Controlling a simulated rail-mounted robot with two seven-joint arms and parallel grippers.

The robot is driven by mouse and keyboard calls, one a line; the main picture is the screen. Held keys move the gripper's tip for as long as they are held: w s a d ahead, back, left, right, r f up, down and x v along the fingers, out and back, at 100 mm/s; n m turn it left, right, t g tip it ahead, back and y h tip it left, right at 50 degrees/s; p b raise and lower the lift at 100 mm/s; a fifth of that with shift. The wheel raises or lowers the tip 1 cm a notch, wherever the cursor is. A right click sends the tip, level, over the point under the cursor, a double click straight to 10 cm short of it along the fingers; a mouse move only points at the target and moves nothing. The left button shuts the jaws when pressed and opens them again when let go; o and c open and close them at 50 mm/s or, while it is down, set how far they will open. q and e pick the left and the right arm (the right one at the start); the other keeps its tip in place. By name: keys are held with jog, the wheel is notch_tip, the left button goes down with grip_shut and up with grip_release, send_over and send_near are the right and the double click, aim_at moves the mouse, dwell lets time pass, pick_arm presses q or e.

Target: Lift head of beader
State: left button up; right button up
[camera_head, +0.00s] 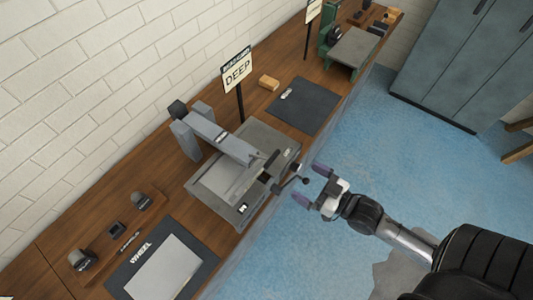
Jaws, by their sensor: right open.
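The beader (252,180) is a grey machine on the wooden bench, in the middle of the head view. Its head (222,136) is a long grey arm that runs from a rear upright down toward the front of the flat bed. A dark lever with a ball knob (304,181) sticks out at the front right. My right gripper (309,184) is open and empty, with its purple-tipped fingers close to the knob. I cannot tell whether they touch it. My left gripper is not in view.
The wooden bench (60,249) runs along a white brick wall. A "DEEP" sign (237,75) stands behind the beader. A dark mat (303,105) and a "WHEEL" mat (204,235) lie on either side. Blue floor (420,145) is open to the right, before grey cabinets (468,60).

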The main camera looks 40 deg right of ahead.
aim_at(274, 159)
jog(key=x, duration=0.8)
jog(key=r+x, duration=0.1)
jog(key=x, duration=0.4)
jog(key=shift+w+r+p, duration=0.1)
jog(key=shift+w+p, duration=0.05)
jog(key=shift+p, duration=0.2)
jog(key=shift+w, duration=0.25)
jog(key=shift+c, duration=0.5)
